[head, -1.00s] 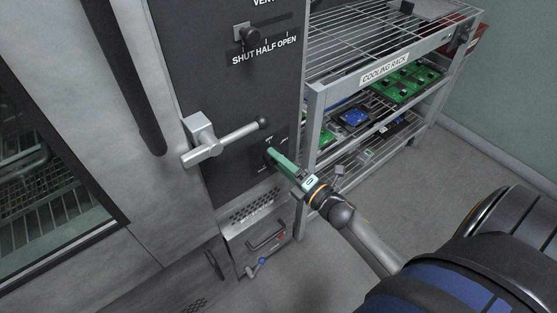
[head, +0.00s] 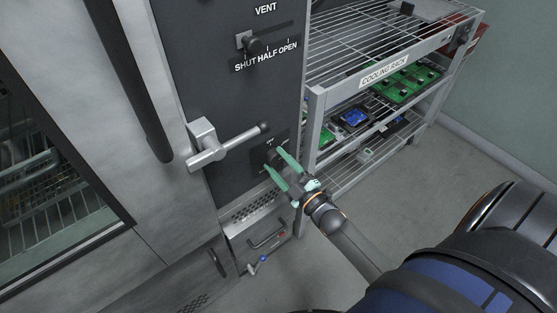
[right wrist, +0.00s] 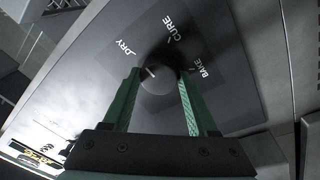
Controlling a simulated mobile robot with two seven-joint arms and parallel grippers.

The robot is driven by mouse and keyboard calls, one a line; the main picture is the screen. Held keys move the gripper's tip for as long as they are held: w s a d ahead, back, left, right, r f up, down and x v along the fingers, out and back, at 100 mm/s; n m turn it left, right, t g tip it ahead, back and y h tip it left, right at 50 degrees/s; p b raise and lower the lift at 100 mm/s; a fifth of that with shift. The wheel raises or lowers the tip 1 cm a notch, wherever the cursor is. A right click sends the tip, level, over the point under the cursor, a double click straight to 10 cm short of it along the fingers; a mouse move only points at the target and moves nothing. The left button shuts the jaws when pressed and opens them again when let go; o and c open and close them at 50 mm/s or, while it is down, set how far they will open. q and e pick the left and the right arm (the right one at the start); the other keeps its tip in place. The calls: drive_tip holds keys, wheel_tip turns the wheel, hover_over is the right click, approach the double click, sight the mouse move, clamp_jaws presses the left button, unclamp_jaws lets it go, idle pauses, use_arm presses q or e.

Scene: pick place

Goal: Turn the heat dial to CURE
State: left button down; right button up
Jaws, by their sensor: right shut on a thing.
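The heat dial is a dark round knob, seen in the right wrist view (right wrist: 158,84) on a grey plate marked DRY, CURE and BAKE. Its white pointer mark is at the knob's upper left, on the DRY side; the CURE label (right wrist: 178,30) is above, BAKE to the right. My right gripper (right wrist: 160,74) is shut on the dial, one green finger on each side. In the head view my right gripper (head: 275,159) is at the low dial plate of the dark panel, where its fingers partly hide the knob. My left gripper is not in view.
A metal lever handle (head: 228,145) sticks out just above left of the dial. The vent slider (head: 253,45) is higher on the panel. A wire cooling rack (head: 318,110) with circuit boards stands close on the right. Open floor (head: 440,190) lies in front of the rack.

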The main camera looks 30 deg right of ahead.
drive_tip(key=m+h+p, duration=0.1)
drive_tip(key=m, duration=0.4)
drive_tip(key=shift+r+p, duration=0.15)
drive_tip(key=shift+p, duration=0.15)
drive_tip(key=m+h+p, duration=0.1)
drive_tip(key=m+p, duration=0.1)
drive_tip(key=m, duration=0.4)
drive_tip(key=shift+m, duration=0.3)
drive_tip(key=o, duration=1.4)
drive_tip(key=shift+c, duration=0.2)
drive_tip(key=shift+s, duration=0.15)
drive_tip(key=s+f, duration=0.1)
drive_tip(key=s, duration=1.1)
drive_tip(key=shift+a, duration=0.15)
